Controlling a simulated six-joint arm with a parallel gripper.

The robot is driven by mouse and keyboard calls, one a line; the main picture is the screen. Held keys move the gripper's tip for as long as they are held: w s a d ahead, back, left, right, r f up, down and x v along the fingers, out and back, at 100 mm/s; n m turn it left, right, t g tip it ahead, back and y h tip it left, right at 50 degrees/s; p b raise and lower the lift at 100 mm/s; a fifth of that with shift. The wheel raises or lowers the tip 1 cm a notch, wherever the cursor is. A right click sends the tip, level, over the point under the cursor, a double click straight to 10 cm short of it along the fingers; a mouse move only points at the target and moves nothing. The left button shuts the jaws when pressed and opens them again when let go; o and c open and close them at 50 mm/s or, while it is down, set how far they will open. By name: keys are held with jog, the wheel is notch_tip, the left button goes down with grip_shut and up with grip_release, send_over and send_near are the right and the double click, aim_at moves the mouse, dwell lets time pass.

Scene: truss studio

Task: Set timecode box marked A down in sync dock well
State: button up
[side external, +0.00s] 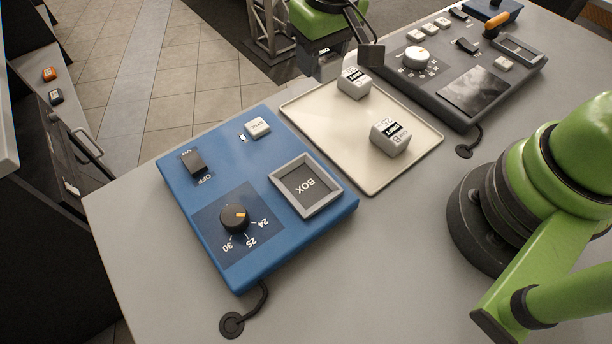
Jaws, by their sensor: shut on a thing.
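My gripper (325,64) is at the top centre, beyond the back left edge of the cream tray in the picture. It is shut on a greyish block with a small black label, seemingly a timecode box; its letter is not readable. The sync dock is the blue panel (219,160) at left centre, with a grey-framed well (334,199) marked BOX. The well is empty. My gripper is well above and apart from it.
The blue panel carries a black knob (235,217), a rocker switch (194,162) and a white button (257,127). A dark control panel (455,68) with knob and buttons stands at the back right. Bare grey table lies in front of the tray.

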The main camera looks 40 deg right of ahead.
dwell(0.4)
jog(key=n, duration=0.1)
jog(key=a+n, duration=0.1)
jog(key=shift+s+a+n, duration=0.1)
jog(key=shift+s+n, duration=0.3)
jog(key=s+a+n+g+y, duration=0.2)
jog(key=s+a+n, duration=0.3)
jog(key=n, duration=1)
jog(key=n+g+h, duration=0.2)
jog(key=n, duration=1.3)
send_near(308, 189)
jog(key=shift+d, duration=0.35)
jog(key=n, duration=0.1)
jog(key=s+n, duration=0.1)
jog(key=shift+a+n, duration=0.3)
jog(key=shift+n, duration=0.1)
jog(key=shift+s+n, duration=0.15)
jog(key=shift+n, duration=0.15)
jog(key=shift+f, duration=0.2)
jog(key=shift+t, duration=0.3)
jog(key=shift+f, duration=2.65)
jog(key=shift+f, duration=0.1)
